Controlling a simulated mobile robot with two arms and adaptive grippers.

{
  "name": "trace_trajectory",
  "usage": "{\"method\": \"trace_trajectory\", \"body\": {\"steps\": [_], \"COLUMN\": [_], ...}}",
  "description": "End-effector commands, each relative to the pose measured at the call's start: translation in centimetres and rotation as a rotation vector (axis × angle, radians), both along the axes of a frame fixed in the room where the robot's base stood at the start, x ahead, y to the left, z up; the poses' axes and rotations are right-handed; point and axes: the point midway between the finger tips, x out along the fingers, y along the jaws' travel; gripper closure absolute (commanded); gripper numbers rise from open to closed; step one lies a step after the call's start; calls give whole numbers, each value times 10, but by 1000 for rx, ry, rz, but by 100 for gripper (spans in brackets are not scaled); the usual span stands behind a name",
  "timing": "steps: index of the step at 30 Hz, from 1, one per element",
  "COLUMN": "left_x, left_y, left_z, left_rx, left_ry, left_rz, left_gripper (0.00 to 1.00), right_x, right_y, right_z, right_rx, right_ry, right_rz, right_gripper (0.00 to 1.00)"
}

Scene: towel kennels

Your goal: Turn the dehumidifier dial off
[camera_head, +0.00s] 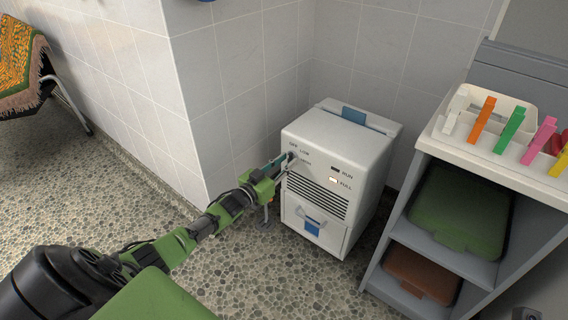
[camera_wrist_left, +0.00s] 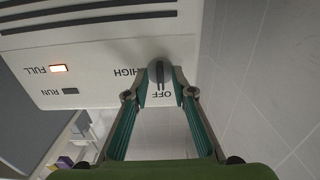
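The dehumidifier (camera_head: 358,160) is a white box on the floor in the tiled corner. The line runs upright in the left wrist view, one end towards the OFF label, which reads upside down below the knob. HIGH is beside the knob; LOW is hidden in that view. My left gripper (camera_head: 289,158) is at the panel's left side. In the left wrist view its fingertips (camera_wrist_left: 161,82) are on both sides of the dial and appear to touch it. My right gripper is not in view.
The FULL lamp (camera_wrist_left: 58,68) is lit; the RUN lamp (camera_wrist_left: 70,91) is dark. Tiled walls (camera_head: 240,75) are behind and left.

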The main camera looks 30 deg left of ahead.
Motion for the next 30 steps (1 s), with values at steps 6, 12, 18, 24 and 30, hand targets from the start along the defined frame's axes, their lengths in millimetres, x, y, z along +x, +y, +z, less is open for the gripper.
{"method": "trace_trajectory", "body": {"steps": [6, 12, 18, 24, 30], "left_x": [-14, -50, -87, -111, -120], "left_y": [1, 4, 7, 9, 9], "left_z": [-1, -2, -2, -1, 0], "left_rx": [2, 0, 0, 0, 0], "left_ry": [2, 3, 3, 2, 0], "left_rz": [0, -1, 0, 0, 0], "left_gripper": [76, 76, 76, 76, 76], "right_x": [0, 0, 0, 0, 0], "right_y": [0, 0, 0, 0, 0], "right_z": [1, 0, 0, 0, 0], "right_rx": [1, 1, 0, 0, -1], "right_ry": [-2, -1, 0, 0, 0], "right_rz": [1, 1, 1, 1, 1], "right_gripper": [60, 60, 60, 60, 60]}}
